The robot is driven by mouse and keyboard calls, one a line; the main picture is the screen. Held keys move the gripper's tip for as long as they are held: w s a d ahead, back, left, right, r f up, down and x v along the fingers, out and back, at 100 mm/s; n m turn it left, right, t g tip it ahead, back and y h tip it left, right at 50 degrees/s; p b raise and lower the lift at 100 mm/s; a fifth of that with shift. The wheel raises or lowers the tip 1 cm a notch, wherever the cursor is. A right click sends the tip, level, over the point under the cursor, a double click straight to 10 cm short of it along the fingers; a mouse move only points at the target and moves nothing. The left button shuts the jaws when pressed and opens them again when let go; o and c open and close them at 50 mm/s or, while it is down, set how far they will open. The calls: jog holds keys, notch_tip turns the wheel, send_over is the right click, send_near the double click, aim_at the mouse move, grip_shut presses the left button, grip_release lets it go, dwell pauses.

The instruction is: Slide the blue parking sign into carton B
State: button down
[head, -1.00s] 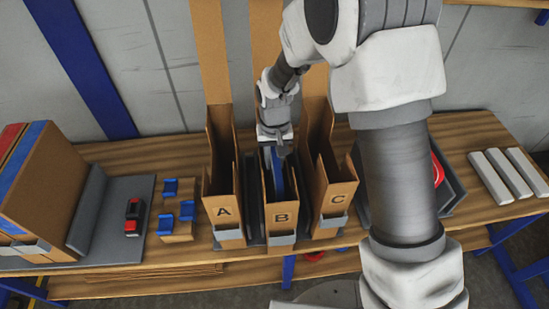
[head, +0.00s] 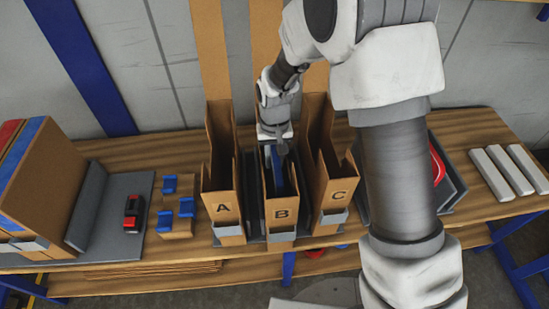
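Carton B (head: 281,217) stands upright between carton A (head: 223,208) and carton C (head: 338,194), its letter facing me. The blue parking sign (head: 284,172) shows as a narrow blue strip inside carton B's opening. Most of the sign is hidden by the carton walls and my gripper. My gripper (head: 279,147) points down at the top of carton B, right above the sign. Its fingers are too small and too covered to show whether they hold the sign.
A large cardboard stack (head: 45,190) and a grey angled stand (head: 90,205) are at the left. A red and black tool (head: 134,211) lies on a grey mat (head: 120,244). Blue clips (head: 186,207) sit on a small block. White bars (head: 502,171) lie at the right.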

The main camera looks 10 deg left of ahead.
jog(key=shift+f+b, duration=0.35)
jog(key=shift+f, duration=0.15)
jog(key=c, duration=0.6)
grip_release()
notch_tip(320, 180, up, 18)
jog(key=p, duration=0.2)
jog(key=shift+f, duration=0.2)
jog(key=s+d+r+m+t+p, duration=0.1)
jog(key=s+d+r, duration=0.2)
jog(key=d+r, duration=0.25)
jog(key=s+d+r+t, duration=0.2)
jog(key=s+d+r, duration=0.1)
jog(key=d+r, duration=0.25)
jog(key=s+d+r+m+t+p, duration=0.1)
jog(key=s+d+r+t, duration=0.1)
jog(key=s+d, duration=0.8)
jog(key=s, duration=0.2)
jog(key=shift+s+r+m+t, duration=0.15)
jog(key=shift+s+m+t, duration=0.15)
jog(key=shift+m, duration=0.1)
